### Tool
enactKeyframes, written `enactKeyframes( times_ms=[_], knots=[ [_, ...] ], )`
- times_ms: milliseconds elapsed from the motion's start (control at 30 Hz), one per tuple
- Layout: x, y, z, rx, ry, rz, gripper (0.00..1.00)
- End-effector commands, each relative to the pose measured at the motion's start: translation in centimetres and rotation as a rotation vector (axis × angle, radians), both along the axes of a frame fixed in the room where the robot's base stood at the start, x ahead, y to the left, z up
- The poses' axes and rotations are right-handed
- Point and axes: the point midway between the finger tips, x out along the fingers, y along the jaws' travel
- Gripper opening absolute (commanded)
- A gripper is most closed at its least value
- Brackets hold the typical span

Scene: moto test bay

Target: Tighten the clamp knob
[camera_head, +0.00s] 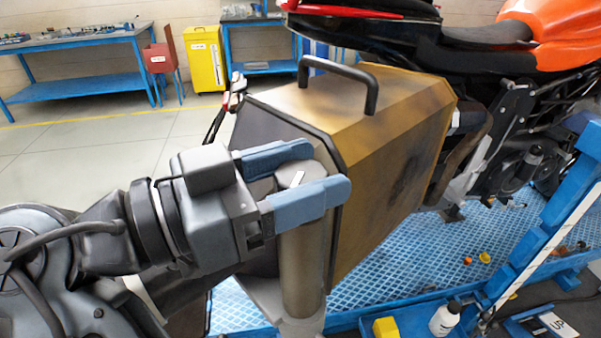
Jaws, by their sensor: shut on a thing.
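The clamp knob (291,180) is a grey round cap with a white mark on top. It sits at the top of an upright metal cylinder (303,268), in front of a large brown and black box. My gripper (325,176) comes from the left with two blue-grey fingers, one on the far side of the knob and one on the near side. The fingers are shut on the knob. The near finger hides part of the knob's side and the top of the cylinder.
The box (392,165) with a black handle (340,70) stands close behind my gripper. An orange and black motorcycle (480,50) is behind it on a blue stand (545,235). A white bottle (444,318) and yellow block (386,328) are at lower right. Open floor lies at left.

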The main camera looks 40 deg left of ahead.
Motion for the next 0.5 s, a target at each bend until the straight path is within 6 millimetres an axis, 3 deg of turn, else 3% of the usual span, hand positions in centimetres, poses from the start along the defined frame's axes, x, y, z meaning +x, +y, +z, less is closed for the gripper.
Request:
enactKeyframes(
  times_ms=[333,367,500],
  knots=[
    [0.06,-0.06,-0.33,-0.004,0.007,-0.005,0.28],
    [0.07,-0.06,-0.33,-0.004,0.007,-0.005,0.59],
    [0.07,-0.05,-0.27,-0.003,0.006,-0.004,0.72]
  ],
)
